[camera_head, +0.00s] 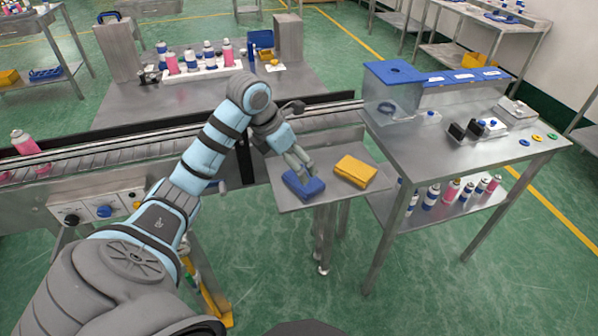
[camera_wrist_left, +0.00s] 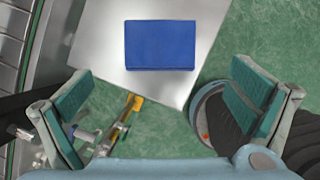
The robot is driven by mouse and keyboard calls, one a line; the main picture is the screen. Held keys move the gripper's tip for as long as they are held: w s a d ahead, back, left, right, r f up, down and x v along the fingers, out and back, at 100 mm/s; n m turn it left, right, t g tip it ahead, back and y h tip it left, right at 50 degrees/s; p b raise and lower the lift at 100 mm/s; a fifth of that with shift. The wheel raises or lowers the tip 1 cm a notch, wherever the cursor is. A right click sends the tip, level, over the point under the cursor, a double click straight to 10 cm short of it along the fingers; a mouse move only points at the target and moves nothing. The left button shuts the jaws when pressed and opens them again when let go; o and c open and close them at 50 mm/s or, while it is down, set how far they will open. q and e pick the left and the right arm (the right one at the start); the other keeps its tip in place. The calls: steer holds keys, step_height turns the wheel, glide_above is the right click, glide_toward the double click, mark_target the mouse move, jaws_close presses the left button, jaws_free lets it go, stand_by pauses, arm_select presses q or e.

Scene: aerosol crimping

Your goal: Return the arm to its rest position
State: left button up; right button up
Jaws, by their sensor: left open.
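My left arm reaches in from the left in the head view. Its gripper (camera_head: 300,167) is above the small metal table (camera_head: 292,204), close to a blue block (camera_head: 303,186). In the left wrist view my left gripper (camera_wrist_left: 160,110) is open, with its two fingers wide apart and nothing between them. The blue block lies flat on the metal table (camera_wrist_left: 100,45) beyond the fingertips and also shows there (camera_wrist_left: 160,45). From the head view I cannot tell whether a finger touches the block. My right gripper is not in view.
A yellow block (camera_head: 355,171) lies beside the blue one. A conveyor (camera_head: 100,150) runs behind the small table. A workbench (camera_head: 470,150) with blue-lidded bins (camera_head: 395,72) stands at the right, spray cans (camera_head: 452,191) on its lower shelf. Open green floor (camera_head: 270,280) lies in front.

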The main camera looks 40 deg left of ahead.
arm_select(q)
steer(key=v, duration=0.4)
steer(key=shift+s+r, duration=0.1)
steer(key=shift+r, duration=0.05)
